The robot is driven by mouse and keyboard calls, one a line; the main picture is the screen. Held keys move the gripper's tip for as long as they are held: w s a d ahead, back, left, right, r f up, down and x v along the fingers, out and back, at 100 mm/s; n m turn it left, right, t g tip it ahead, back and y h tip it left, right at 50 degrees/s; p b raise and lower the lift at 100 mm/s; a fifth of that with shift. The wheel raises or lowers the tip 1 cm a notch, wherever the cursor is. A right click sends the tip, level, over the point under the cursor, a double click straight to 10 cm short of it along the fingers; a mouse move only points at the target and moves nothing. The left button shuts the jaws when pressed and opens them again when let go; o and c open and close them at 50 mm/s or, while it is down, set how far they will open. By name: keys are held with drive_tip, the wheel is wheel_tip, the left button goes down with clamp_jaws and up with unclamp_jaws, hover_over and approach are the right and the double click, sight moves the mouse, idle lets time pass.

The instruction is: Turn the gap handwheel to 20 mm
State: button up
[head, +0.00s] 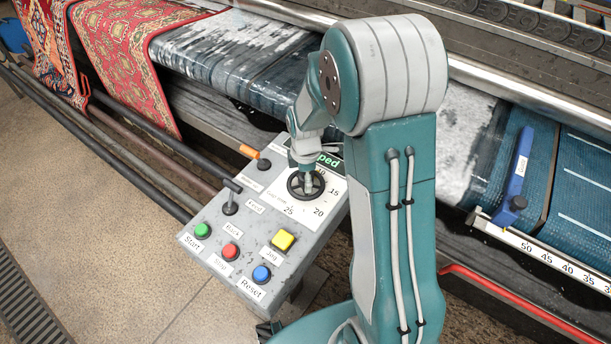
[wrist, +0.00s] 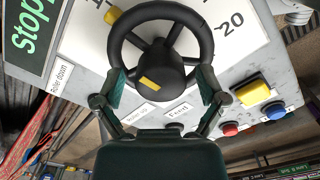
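The gap handwheel (head: 305,184) is a black spoked wheel on the grey control panel, over a white dial marked 15, 20 and 25. The numeral 20 (wrist: 231,22) lies right of the rim. My gripper (wrist: 162,76) is open, its two fingers spread on either side of the wheel's lower part. I cannot tell whether they touch the rim. In the head view my gripper (head: 308,172) is above the wheel, partly hiding it.
The panel also carries a yellow button (head: 283,240), green (head: 202,230), red (head: 231,251) and blue (head: 262,273) buttons, a black lever (head: 231,200) and an orange-tipped lever (head: 256,156). A sign reading "stopped" (head: 328,162) is partly hidden. The machine bed and rugs lie behind.

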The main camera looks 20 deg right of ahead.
drive_tip(key=c, duration=0.8)
drive_tip(key=shift+c, duration=0.2)
drive_tip(key=m, duration=0.5)
drive_tip(key=shift+m, duration=0.4)
drive_tip(key=m, duration=1.2)
drive_tip(key=shift+m, duration=0.3)
drive_tip(key=m, duration=0.5)
drive_tip(key=shift+m, duration=0.3)
